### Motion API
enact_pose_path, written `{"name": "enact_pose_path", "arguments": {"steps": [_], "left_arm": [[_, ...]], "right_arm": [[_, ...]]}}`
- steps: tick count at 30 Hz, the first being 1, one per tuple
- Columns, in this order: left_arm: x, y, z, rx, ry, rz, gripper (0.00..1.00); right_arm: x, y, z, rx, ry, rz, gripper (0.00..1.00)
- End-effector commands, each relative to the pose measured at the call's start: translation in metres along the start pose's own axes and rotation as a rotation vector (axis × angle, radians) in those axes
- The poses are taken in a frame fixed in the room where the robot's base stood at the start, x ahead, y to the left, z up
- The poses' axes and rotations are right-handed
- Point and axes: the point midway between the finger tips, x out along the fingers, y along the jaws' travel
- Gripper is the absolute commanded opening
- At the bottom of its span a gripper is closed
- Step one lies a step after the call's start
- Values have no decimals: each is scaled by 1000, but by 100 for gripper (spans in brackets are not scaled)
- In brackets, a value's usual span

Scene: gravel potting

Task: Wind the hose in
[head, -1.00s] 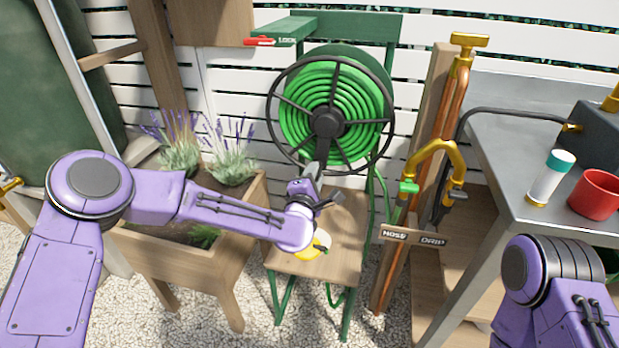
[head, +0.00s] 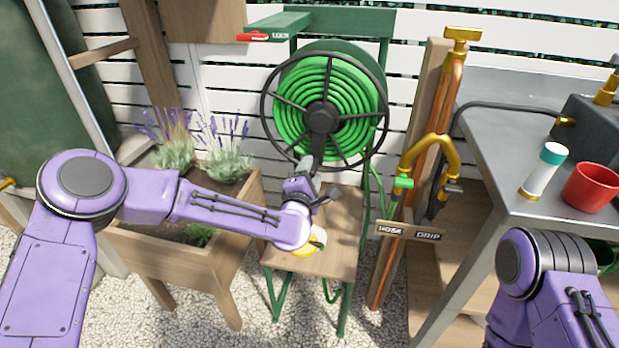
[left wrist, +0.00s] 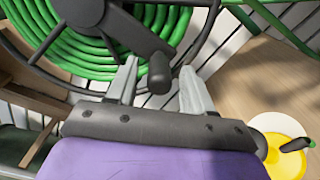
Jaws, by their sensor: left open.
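The hose reel (head: 322,117) carries coiled green hose (head: 352,100) inside a dark spoked wheel, on a green frame. In the left wrist view the dark crank knob (left wrist: 160,74) shows between the two grey fingers of my left gripper (left wrist: 160,88). The fingers are open, with a gap on each side of the knob. In the head view my left gripper (head: 313,172) is just below the reel hub, partly hidden by my own arm. A red lever (head: 258,37) marked LOCK sits on the green bar above the reel. My right gripper is out of view.
Below is a wooden stool (head: 335,255) with a yellow and white item (left wrist: 280,135). A lavender planter (head: 190,262) stands left.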

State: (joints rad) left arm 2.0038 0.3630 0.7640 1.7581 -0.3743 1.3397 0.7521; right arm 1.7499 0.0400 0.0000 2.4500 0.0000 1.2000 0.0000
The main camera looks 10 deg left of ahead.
Motion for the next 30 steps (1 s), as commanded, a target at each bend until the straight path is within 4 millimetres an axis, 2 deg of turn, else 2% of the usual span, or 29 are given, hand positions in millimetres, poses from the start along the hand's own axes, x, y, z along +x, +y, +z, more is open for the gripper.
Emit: {"name": "enact_pose_path", "arguments": {"steps": [2,9,15,30], "left_arm": [[-11,1,1,0,-2,-1,52],[-68,0,1,1,-3,-4,52],[-98,0,0,1,-1,-3,52],[-102,0,0,3,0,-1,52]], "right_arm": [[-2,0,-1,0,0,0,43],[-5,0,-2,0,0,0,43],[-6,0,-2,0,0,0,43],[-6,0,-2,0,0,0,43]]}}
